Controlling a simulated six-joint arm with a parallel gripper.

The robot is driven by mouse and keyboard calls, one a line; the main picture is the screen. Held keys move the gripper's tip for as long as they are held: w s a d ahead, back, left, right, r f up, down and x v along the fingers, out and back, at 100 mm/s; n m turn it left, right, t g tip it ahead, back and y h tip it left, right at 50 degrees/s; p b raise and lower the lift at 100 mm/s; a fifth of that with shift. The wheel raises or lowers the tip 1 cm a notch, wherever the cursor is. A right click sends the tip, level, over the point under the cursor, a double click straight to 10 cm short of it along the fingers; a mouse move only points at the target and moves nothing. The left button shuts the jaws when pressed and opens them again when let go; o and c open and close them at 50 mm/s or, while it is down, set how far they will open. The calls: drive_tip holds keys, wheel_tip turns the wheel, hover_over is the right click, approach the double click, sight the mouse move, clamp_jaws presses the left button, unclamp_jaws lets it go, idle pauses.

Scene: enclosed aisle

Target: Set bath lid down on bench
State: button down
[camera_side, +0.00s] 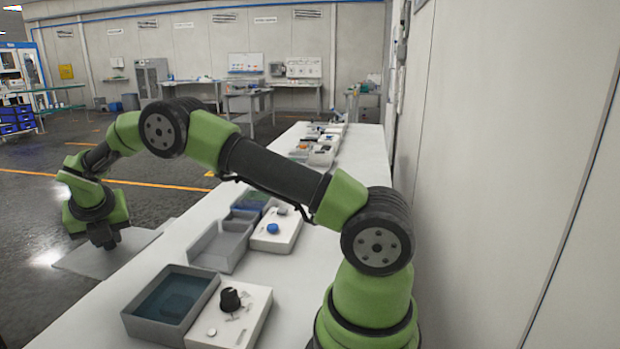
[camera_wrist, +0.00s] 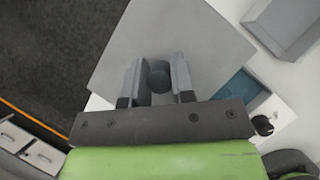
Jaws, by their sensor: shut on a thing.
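The bath lid is a flat grey square plate (camera_side: 85,262) with a dark round knob, low at the left edge of the white bench (camera_side: 290,295). In the wrist view the lid (camera_wrist: 205,40) fills the middle, its left part over the dark floor. My gripper (camera_side: 106,240) is shut on the knob (camera_wrist: 159,76), with a finger on each side (camera_wrist: 158,82). I cannot tell whether the lid touches the bench. The open grey bath (camera_side: 205,293) with teal liquid stands on the bench, right of the lid, partly hidden by it in the wrist view (camera_wrist: 243,88).
A white block with a black knob (camera_side: 230,299) stands beside the bath. An empty grey tray (camera_side: 222,244) and another white block with a blue knob (camera_side: 272,229) are behind. A wall (camera_side: 510,180) runs along the right side.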

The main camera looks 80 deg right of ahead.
drive_tip(key=shift+w+a+f, duration=0.15)
drive_tip(key=shift+w+f, duration=0.15)
drive_tip(key=shift+w, duration=0.2)
drive_tip(key=shift+w+a+f, duration=0.15)
drive_tip(key=shift+w+f, duration=0.15)
drive_tip(key=shift+w, duration=0.15)
wheel_tip(320, 180, down, 10)
drive_tip(key=shift+f, duration=0.15)
drive_tip(key=c, duration=1)
unclamp_jaws()
drive_tip(key=shift+o, duration=0.2)
